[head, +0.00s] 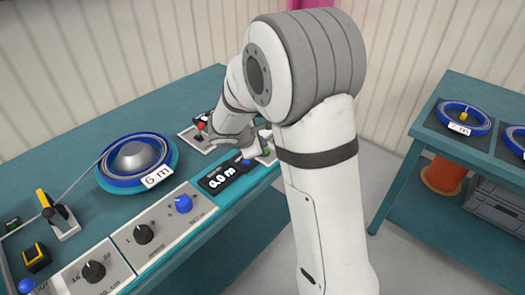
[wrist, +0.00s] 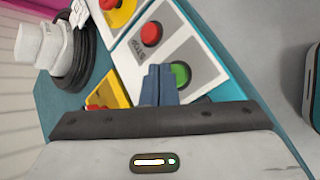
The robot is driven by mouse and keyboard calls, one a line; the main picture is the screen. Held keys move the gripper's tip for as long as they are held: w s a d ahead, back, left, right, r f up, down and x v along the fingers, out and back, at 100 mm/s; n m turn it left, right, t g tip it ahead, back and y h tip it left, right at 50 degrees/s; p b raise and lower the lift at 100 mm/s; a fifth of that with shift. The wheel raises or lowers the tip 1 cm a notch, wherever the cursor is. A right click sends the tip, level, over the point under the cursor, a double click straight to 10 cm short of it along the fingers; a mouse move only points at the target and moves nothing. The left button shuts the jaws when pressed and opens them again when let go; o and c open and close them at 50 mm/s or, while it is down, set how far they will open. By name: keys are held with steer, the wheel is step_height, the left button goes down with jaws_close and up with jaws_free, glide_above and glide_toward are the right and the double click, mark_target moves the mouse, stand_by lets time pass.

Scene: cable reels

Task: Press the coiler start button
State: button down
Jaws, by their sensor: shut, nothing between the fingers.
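In the wrist view, a round green button (wrist: 181,73) sits on a white panel (wrist: 207,66), just right of the fingertips. A red button (wrist: 151,34) is on the same panel, further from my gripper. My gripper (wrist: 158,72) is shut and empty, its blue-grey fingers together beside the green button and covering part of its left side. I cannot tell whether they touch the panel. In the head view, my gripper (head: 248,160) is low at the bench's right end, with the green button (head: 266,151) just right of it.
A display (head: 221,180) reading 0.0 m stands left of my gripper. A coiled reel (head: 136,158) tagged 6 m sits on the teal bench. A blue knob (head: 183,203) and a black knob (head: 144,234) line its front. A second teal table (head: 452,165) holds reels at right.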

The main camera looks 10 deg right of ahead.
steer(key=shift+f, duration=0.1)
steer(key=shift+f+b, duration=0.35)
steer(key=shift+b, duration=0.2)
